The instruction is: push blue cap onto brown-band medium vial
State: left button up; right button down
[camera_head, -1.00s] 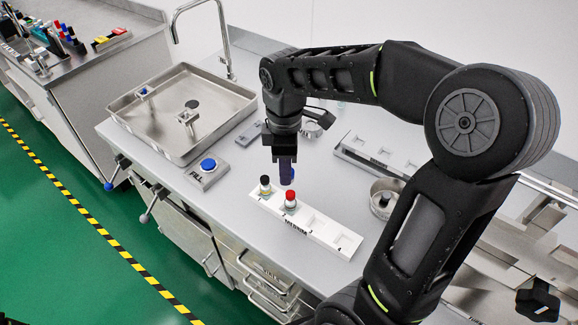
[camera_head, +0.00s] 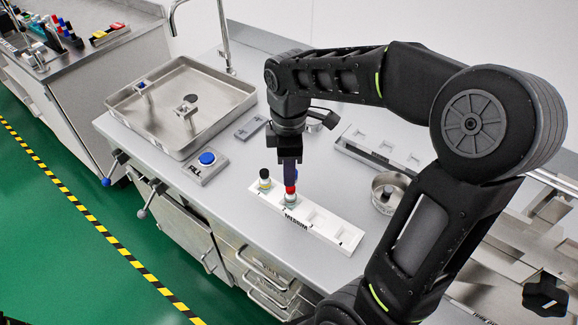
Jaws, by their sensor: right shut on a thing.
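My right gripper (camera_head: 290,182) points down over the white rack marked MEDIUM (camera_head: 335,235). It is shut, and a small blue bit, the blue cap (camera_head: 299,173), shows at the right side of its dark fingers. The fingertips are right above a red-topped vial (camera_head: 290,199) in the rack and overlap its red top in the picture; I cannot tell whether they touch. A black-capped vial with a yellow band (camera_head: 264,181) stands upright at the rack's left end. No brown band can be made out. My left gripper is not in view.
A blue round button on a grey box (camera_head: 207,160) stands left of the rack. Behind are a steel tray (camera_head: 133,127) and a flat grey block (camera_head: 250,128). A second rack (camera_head: 350,150) and a round metal dish (camera_head: 380,205) are to the right. The rack's right slots look empty.

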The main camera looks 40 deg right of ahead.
jog(key=shift+f+b, duration=1.25)
jog(key=shift+f, duration=0.7)
jog(key=shift+r, duration=0.25)
jog(key=shift+r+p, duration=0.2)
jog(key=shift+p, duration=0.2)
jog(key=shift+f+b, duration=0.6)
jog(key=shift+f, duration=0.3)
dwell(0.7)
jog(key=c, duration=1)
grip_release()
jog(key=shift+c, duration=0.2)
jog(key=shift+r, duration=0.15)
